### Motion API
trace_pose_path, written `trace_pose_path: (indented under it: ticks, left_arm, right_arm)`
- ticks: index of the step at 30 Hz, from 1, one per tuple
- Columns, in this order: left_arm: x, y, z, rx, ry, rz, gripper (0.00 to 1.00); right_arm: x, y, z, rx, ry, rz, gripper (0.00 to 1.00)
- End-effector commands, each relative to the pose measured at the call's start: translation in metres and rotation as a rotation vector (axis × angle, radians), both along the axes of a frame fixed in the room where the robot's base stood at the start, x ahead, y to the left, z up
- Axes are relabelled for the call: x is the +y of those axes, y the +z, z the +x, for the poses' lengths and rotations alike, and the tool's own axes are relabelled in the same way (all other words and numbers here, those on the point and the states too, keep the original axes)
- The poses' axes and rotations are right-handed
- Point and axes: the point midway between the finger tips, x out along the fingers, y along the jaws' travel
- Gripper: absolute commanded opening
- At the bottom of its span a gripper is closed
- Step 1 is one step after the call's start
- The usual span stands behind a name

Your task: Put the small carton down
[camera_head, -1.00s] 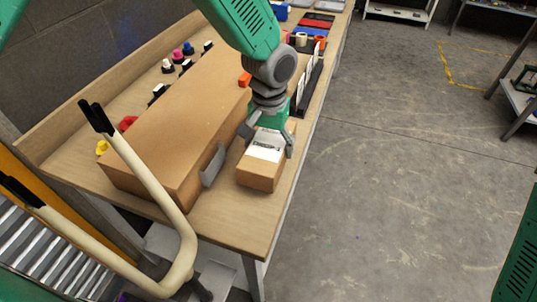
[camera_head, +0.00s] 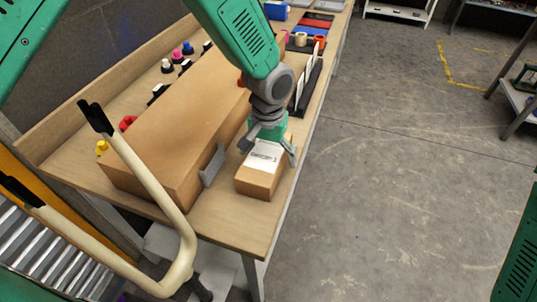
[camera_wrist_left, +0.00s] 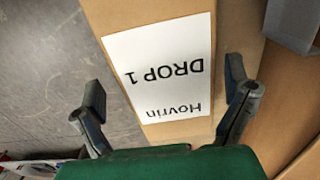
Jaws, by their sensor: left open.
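The small carton (camera_head: 258,181) is a brown box with a white label on top, near the front right edge of the wooden bench. It appears to rest flat on the bench top. My left gripper (camera_head: 268,149) is open above it, with a finger to each side of the carton. In the left wrist view the carton's label (camera_wrist_left: 160,65) reads "Hovrin DROP 1" upside down, and the open left gripper (camera_wrist_left: 165,98) shows a gap beside the label. The gripper hides the carton's far end. My right gripper is out of view.
A large brown box (camera_head: 180,115) stands close to the left of the carton, with a grey bracket (camera_head: 213,165) between them. A cream handle bar (camera_head: 150,185) rises in front. Black holders (camera_head: 308,82) stand behind on the bench (camera_head: 235,228). The floor at right is clear.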

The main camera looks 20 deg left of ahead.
Motion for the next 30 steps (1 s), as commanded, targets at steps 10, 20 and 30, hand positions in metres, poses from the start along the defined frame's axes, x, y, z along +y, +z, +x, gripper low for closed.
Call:
trace_pose_path:
  ticks: [10, 20, 30]
  left_arm:
    - [0.000, 0.068, 0.001, -0.005, 0.001, -0.001, 0.95]
    - [0.000, 0.113, 0.002, -0.001, 0.000, -0.001, 0.95]
    - [0.000, 0.116, 0.001, 0.000, 0.001, -0.001, 0.95]
  right_arm:
    - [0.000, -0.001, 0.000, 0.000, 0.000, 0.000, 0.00]
    - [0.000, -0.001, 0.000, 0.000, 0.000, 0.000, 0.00]
    - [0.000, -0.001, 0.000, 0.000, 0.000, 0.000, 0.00]
